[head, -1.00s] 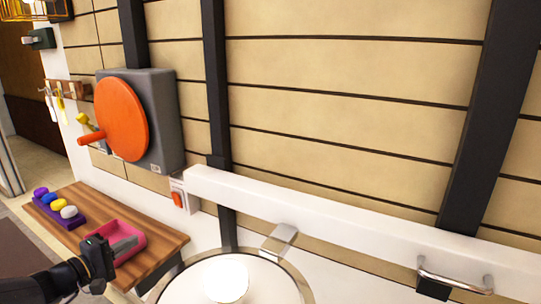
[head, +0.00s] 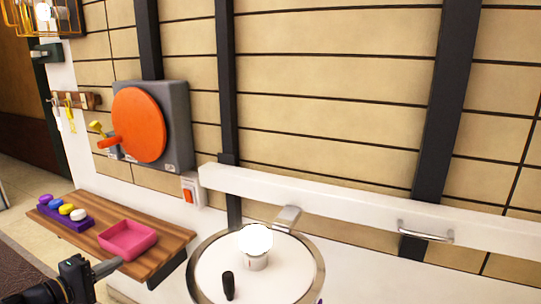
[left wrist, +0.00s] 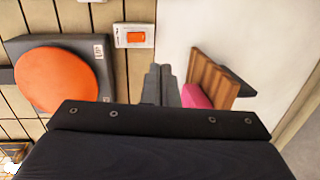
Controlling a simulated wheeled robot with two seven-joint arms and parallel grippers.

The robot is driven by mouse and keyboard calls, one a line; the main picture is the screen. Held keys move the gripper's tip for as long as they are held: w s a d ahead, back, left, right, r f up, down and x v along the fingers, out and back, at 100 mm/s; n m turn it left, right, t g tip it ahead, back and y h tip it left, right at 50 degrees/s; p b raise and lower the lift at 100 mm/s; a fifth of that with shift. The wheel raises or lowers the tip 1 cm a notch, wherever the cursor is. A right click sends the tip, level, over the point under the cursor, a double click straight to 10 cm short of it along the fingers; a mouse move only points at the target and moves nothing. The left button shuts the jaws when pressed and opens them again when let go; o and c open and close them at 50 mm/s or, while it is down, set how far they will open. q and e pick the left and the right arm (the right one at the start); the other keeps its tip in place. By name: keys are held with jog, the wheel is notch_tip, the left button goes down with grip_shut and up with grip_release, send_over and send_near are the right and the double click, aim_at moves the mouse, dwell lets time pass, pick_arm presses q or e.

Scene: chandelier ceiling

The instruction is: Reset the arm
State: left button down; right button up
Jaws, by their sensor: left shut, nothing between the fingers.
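My left gripper (head: 106,268) is at the lower left of the head view, just in front of the wooden shelf and below the pink tray. It is shut and empty. In the left wrist view its two fingers (left wrist: 159,84) are together at the centre, with a white wall behind. My right gripper is in neither view.
The wooden shelf (head: 172,235) carries a pink tray (head: 128,239) and a purple holder (head: 77,222) with several coloured pieces. A grey box with an orange disc (head: 138,125) and a red switch (head: 188,192) are on the wall. A round white table (head: 205,272) holds a glowing lamp (head: 256,240) and a black object (head: 228,286).

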pick_arm(q)
jog(key=s+d+r+m+g+h+p, duration=0.1)
jog(key=s+d+r+m+g+p, duration=0.2)
jog(key=s+d, duration=0.5)
jog(key=s+d+r+m+g+p, duration=0.1)
jog(key=s+d+r+m+g, duration=0.3)
jog(key=s+d, duration=0.45)
jog(key=s+d+f+m+g+y+p, duration=0.1)
jog(key=s+f+y, duration=0.1)
jog(key=s, duration=0.3)
jog(key=s+d+f+m+g+y+p, duration=0.1)
jog(key=s+f+m+y, duration=0.1)
jog(key=s, duration=0.4)
jog(key=shift+s+d+m+y+p, duration=0.15)
jog(key=shift+s+m+y+p, duration=0.05)
jog(key=shift+m+y+p, duration=0.15)
